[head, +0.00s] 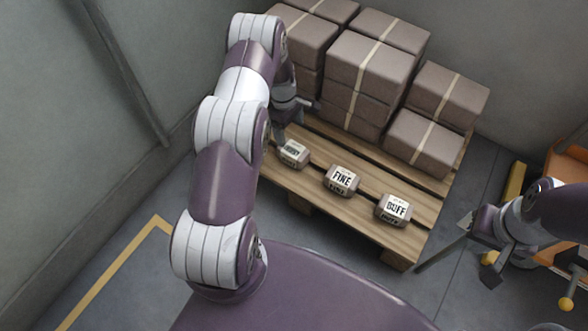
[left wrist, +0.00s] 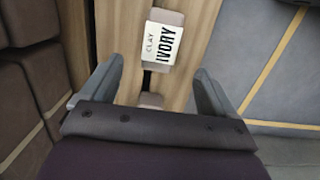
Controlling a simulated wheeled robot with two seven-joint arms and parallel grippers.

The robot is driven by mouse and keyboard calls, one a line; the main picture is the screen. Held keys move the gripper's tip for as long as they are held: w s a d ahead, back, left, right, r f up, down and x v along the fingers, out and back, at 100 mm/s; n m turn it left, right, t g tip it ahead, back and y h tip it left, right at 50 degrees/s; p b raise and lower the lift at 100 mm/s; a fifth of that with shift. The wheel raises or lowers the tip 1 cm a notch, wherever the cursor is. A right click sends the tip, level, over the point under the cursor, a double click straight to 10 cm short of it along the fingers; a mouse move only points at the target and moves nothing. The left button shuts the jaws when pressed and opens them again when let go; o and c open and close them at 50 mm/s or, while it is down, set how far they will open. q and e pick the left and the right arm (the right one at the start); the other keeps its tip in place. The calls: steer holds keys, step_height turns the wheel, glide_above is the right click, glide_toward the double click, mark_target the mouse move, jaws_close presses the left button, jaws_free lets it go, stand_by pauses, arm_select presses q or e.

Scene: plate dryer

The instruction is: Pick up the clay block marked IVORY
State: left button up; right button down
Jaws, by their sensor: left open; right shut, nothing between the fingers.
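The clay block marked IVORY (left wrist: 162,40) lies on the pallet's wooden slats in the left wrist view, its white label up. In the head view it is the leftmost small block (head: 292,153), with its label too small to read clearly. My left gripper (left wrist: 152,82) is open and empty, its two fingers apart, and the block shows beyond and between the fingertips. In the head view the left gripper (head: 290,122) is just behind the block, partly hidden by my arm. My right gripper (head: 474,231) is at the far right, away from the pallet, shut and empty.
The wooden pallet (head: 425,203) also holds blocks marked FINE (head: 341,180) and BUFF (head: 393,210), to the right of IVORY. Stacked brown boxes (head: 365,62) fill the pallet's back. A grey wall (head: 60,110) stands at left. An orange cart (head: 570,165) is at right.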

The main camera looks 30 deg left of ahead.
mark_target(293, 149)
arm_select(q)
steer(key=f+b, duration=0.3)
steer(key=f, duration=0.1)
steer(key=d+f+b, duration=0.1)
steer(key=f+b, duration=0.2)
steer(key=f, duration=0.1)
steer(key=f+b, duration=0.2)
steer(key=f, duration=0.3)
steer(key=shift+s+d+b, duration=0.15)
steer(key=shift+d+b, duration=0.2)
steer(key=shift+b, duration=0.05)
steer(key=shift+r, duration=0.3)
steer(key=c, duration=1.6)
